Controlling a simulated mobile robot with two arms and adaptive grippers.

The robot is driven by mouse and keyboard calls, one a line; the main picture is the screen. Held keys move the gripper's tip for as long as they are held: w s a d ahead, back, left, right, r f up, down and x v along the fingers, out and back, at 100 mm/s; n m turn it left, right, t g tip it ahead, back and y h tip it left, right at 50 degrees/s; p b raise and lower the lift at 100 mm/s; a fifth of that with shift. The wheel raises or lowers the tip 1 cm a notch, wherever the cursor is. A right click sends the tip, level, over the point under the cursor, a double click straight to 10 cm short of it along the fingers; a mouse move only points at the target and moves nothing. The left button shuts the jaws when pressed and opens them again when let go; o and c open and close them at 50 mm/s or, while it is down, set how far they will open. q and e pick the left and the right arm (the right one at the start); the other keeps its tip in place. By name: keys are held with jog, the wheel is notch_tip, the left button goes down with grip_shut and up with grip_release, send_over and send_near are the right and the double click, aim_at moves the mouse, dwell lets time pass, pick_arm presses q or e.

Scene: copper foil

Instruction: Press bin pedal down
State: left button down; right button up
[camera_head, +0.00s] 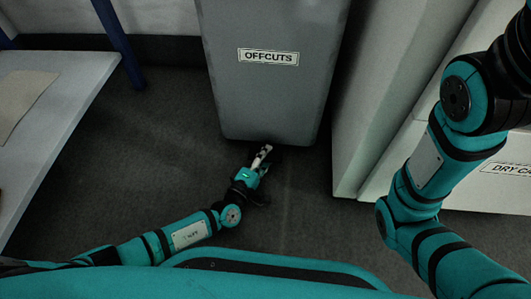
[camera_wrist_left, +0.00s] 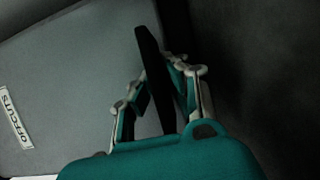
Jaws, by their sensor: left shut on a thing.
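The grey bin (camera_head: 270,95) stands upright at the top centre in the head view, with an "OFFCUTS" label (camera_head: 268,57) on its front. It also fills the left of the left wrist view (camera_wrist_left: 75,80). My left gripper (camera_head: 264,153) is low, at the foot of the bin's front. In the left wrist view, the black pedal (camera_wrist_left: 149,65) is a dark flat bar between the two fingers, and the gripper is shut on it. The pedal is hard to make out in the head view, and I cannot tell how far down it is. My right gripper is out of view.
A white bench (camera_head: 75,85) with a tan sheet (camera_head: 22,97) on it stands at the left, near a blue post (camera_head: 118,42). Pale cabinets (camera_head: 385,85) stand close to the bin's right side. Dark floor (camera_head: 120,165) is clear between bench and bin.

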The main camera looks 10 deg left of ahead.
pick_arm(q)
jog(key=shift+a+f, duration=0.1)
jog(key=shift+f, duration=0.75)
dwell(0.4)
jog(key=c, duration=1.4)
grip_release()
